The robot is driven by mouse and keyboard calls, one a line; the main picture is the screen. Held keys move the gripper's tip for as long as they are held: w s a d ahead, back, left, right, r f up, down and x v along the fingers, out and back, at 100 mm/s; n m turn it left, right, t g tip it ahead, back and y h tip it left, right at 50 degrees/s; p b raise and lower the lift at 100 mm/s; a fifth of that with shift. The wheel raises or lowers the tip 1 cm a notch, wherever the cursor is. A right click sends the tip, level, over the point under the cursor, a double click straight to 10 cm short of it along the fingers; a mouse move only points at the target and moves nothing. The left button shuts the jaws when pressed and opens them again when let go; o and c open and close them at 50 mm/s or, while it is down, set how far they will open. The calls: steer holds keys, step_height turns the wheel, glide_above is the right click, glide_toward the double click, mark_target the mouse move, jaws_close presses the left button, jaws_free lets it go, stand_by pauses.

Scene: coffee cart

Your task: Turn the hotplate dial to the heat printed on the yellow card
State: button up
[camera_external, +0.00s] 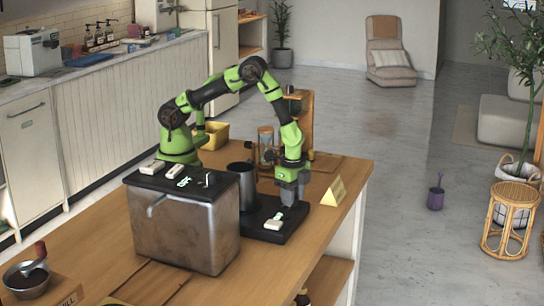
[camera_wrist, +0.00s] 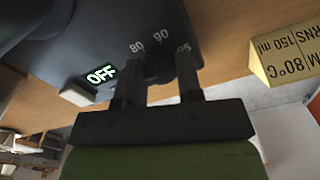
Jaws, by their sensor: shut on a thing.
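The black hotplate (camera_external: 262,236) stands on the wooden cart, and its dark top also shows in the wrist view (camera_wrist: 85,35). Its display (camera_wrist: 101,74) reads OFF. Printed numbers 80 and 90 show, with another partly blurred number by the right finger. My gripper (camera_external: 289,205) points down at the hotplate's right end. Its two fingers (camera_wrist: 160,80) are shut on the dial, which is mostly hidden between them. The yellow card (camera_external: 334,192) stands just right of the hotplate. In the wrist view the card (camera_wrist: 285,58) reads 80°C and 150 ml, partly cut off.
A dark metal cylinder (camera_external: 243,187) stands at the hotplate's back left. A large steel box (camera_external: 185,230) with a dark top stands to the left. A wooden stand with a glass (camera_external: 265,140) is behind my gripper. The cart's right edge is close beyond the card.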

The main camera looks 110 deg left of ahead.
steer(key=m, duration=1)
steer(key=shift+m, duration=0.3)
stand_by(0.4)
steer(key=o, duration=0.9)
steer(key=shift+r, duration=0.1)
step_height(320, 180, up, 8)
steer(key=shift+r, duration=0.9)
